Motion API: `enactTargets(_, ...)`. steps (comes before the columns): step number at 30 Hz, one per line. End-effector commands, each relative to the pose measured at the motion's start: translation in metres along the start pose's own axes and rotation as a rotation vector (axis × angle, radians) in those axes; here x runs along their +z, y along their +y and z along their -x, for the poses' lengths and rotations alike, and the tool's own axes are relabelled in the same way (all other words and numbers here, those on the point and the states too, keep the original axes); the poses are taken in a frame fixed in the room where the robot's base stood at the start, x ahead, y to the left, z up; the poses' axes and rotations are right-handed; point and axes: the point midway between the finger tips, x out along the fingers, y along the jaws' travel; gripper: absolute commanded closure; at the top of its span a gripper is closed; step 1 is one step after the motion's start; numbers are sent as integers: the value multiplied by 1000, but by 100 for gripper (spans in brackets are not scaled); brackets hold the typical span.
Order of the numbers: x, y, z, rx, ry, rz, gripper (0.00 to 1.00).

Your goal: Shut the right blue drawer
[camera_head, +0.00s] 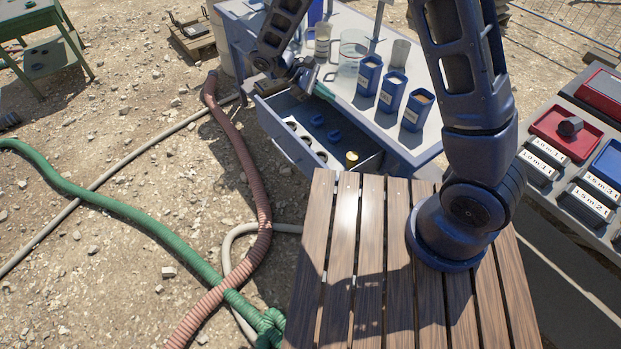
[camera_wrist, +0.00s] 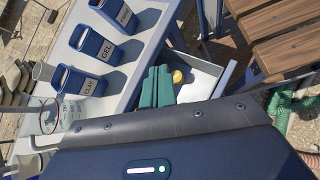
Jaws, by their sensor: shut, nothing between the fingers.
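The right blue drawer (camera_head: 284,142) is pulled out from under the white-topped bench, and its inside is visible in the head view. It holds several pale round pieces, two blue pieces and a brass-coloured cylinder (camera_head: 351,158). Part of the drawer (camera_wrist: 205,75) also shows in the wrist view, with the cylinder as a yellow top. My gripper (camera_head: 325,92) is shut and empty, with green fingers, near the drawer's bench-side edge. In the wrist view, the gripper's green fingers (camera_wrist: 157,85) point over the drawer area. I cannot tell whether they touch it.
Blue labelled cups (camera_head: 392,92), a glass beaker (camera_head: 352,50) and a bottle (camera_head: 323,40) stand on the bench top (camera_head: 345,85). A slatted wooden surface (camera_head: 350,250) lies close to the drawer's near end. Hoses (camera_head: 245,165) cross the ground left of the drawer.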

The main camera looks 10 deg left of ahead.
Motion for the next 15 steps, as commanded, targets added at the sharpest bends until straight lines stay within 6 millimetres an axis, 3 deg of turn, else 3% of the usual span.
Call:
enactTargets(3, -34, -24, 3, 73, -60, 71, 100)
enactTargets(15, -131, -113, -1, 334, -251, 270, 100)
